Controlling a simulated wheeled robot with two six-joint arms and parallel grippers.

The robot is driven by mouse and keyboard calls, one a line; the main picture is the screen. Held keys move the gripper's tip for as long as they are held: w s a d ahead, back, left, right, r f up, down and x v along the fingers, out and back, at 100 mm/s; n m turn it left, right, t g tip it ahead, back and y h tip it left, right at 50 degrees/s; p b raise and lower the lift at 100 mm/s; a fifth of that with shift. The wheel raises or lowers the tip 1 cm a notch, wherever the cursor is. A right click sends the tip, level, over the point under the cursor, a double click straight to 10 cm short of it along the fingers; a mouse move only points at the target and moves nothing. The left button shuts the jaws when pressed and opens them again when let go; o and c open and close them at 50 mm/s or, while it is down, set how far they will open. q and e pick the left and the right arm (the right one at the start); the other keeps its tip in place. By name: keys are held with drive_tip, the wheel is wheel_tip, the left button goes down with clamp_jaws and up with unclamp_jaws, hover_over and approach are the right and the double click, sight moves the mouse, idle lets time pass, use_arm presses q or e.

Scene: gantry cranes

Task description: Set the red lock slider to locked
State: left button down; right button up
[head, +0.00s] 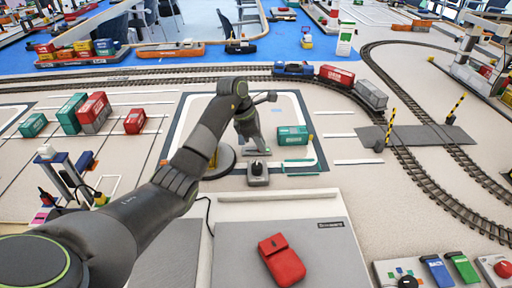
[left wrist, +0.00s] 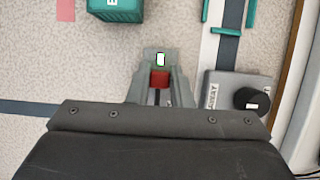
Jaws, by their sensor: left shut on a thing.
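My left gripper (head: 252,145) points down onto this base. In the left wrist view its grey fingers (left wrist: 160,92) stand on both sides of the red block and are shut on it. My right gripper is in neither view.
A grey box with a black knob (head: 258,172) stands close beside the base. A teal container (head: 292,136) is right of my gripper. A red pouch-like object (head: 282,260) lies on the grey panel (head: 325,240) in front. Train tracks curve behind and to the right.

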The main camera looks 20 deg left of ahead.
use_arm(q)
drive_tip(key=shift+w+d+r, duration=0.1)
drive_tip(key=shift+r, duration=0.05)
drive_tip(key=c, duration=1.3)
unclamp_jaws()
drive_tip(key=shift+d, duration=0.15)
drive_tip(key=shift+p+v, duration=2.2)
drive_tip(key=shift+v, duration=6.45)
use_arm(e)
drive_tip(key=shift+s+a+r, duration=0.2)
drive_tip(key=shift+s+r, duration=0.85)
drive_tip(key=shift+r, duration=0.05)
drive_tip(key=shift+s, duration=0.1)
